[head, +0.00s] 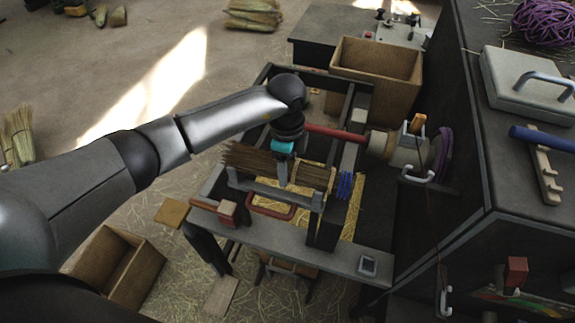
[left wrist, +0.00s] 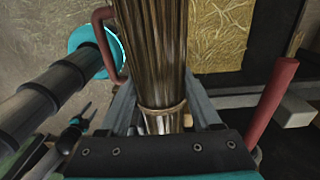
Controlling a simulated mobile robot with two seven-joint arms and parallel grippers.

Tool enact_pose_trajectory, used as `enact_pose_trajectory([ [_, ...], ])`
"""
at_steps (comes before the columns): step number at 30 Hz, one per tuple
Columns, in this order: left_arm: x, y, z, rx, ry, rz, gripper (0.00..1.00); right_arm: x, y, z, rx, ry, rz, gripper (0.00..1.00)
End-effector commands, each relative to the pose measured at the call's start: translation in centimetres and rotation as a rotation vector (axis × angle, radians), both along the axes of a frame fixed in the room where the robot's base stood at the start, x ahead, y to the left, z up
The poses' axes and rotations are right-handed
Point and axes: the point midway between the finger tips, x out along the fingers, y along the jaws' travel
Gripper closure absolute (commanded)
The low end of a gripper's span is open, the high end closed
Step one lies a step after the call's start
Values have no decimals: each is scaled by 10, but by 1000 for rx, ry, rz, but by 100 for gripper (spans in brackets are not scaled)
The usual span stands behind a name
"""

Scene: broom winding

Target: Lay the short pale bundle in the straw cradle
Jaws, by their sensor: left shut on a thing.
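A brown straw bundle (head: 256,162), paler toward its right end, lies lengthwise at the grey straw cradle (head: 275,193) on the bench. My left gripper (head: 283,178) reaches down from above and is shut on the bundle near its middle. The left wrist view shows the bundle (left wrist: 156,50) running away between the grey fingers, with a tie band around it. Whether it rests on the cradle or hangs just above is hidden by the gripper.
A red bar (head: 335,132) leads to a winding head (head: 385,145) with a purple spool (head: 441,154). A red-handled clamp (head: 227,209) is at the bench's left. A brown bin (head: 375,83) stands behind, and an open wooden box (head: 115,266) is on the floor at left.

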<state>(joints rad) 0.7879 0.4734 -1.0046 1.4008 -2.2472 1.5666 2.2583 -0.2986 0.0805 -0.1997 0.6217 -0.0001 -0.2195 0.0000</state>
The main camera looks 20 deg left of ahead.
Motion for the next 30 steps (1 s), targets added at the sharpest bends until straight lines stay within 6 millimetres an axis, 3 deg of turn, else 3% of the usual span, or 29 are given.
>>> enact_pose_trajectory([
  [6, 0, 0, 0, 0, 0, 0, 92, -2, 0, 0, -1, 4, 0, 50],
  [7, 0, 0, 0, 0, 0, 0, 34, -2, 0, 0, -1, 4, 0, 50],
  [16, 0, 0, 0, 0, 0, 0, 1, -3, 0, 0, -1, 5, 0, 50],
  [25, 0, 0, 2, 0, -1, 0, 0, -3, 0, 0, 0, 6, 0, 50],
  [30, 1, 0, 22, 0, -4, -1, 0, -3, 0, 0, 0, 6, 0, 50],
])
